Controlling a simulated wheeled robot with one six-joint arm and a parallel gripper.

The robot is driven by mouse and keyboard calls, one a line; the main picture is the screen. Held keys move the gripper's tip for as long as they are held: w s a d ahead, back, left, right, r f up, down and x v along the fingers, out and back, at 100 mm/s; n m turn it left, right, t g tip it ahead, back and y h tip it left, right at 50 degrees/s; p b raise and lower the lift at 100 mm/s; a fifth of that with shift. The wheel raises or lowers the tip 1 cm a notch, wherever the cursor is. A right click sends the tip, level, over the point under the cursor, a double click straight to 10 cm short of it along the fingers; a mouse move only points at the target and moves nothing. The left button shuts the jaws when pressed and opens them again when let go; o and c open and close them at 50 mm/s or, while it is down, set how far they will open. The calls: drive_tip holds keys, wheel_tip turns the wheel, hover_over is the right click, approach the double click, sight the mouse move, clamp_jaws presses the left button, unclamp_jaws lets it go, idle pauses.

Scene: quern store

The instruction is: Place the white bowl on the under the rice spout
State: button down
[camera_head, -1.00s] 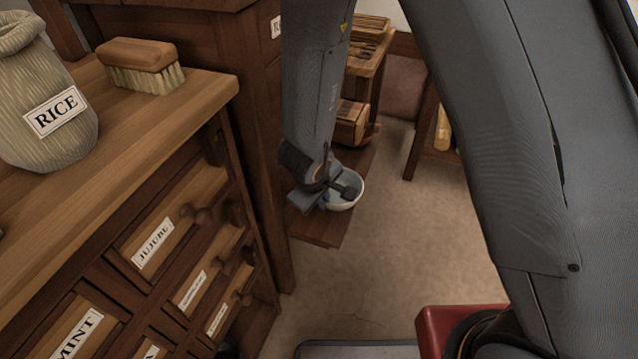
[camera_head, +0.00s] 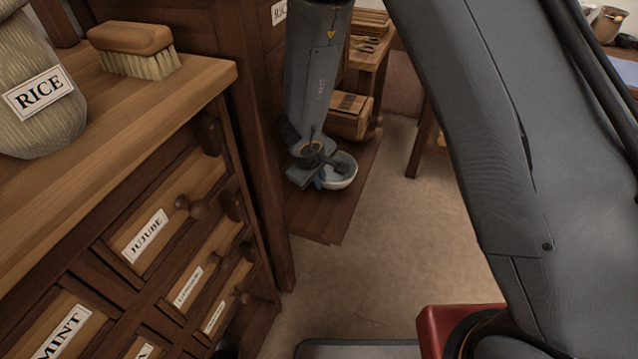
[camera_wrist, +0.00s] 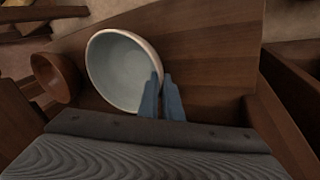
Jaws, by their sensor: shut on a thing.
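The white bowl (camera_head: 345,172) has a pale blue-grey inside and is at my gripper (camera_head: 322,178), over a low dark wooden shelf. In the wrist view the bowl (camera_wrist: 112,72) opens toward the camera, and my gripper's blue fingers (camera_wrist: 160,98) are shut on its near right rim. I cannot tell whether the bowl touches the shelf below. The rice spout cannot be made out in these views. A label on the tall cabinet is partly cut off behind my arm.
A brown wooden bowl (camera_wrist: 56,78) sits beside the white bowl. A drawer cabinet (camera_head: 150,240) with a brush (camera_head: 135,50) and a RICE sack (camera_head: 38,95) on top stands at left. A wooden box (camera_head: 350,115) is behind my gripper. Open floor (camera_head: 370,240) lies to the right.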

idle(0.3)
drive_tip(key=c, duration=1.9)
unclamp_jaws()
drive_tip(key=shift+f, duration=0.15)
drive_tip(key=shift+c, duration=0.2)
drive_tip(key=p+v, duration=0.8)
drive_tip(key=v, duration=0.4)
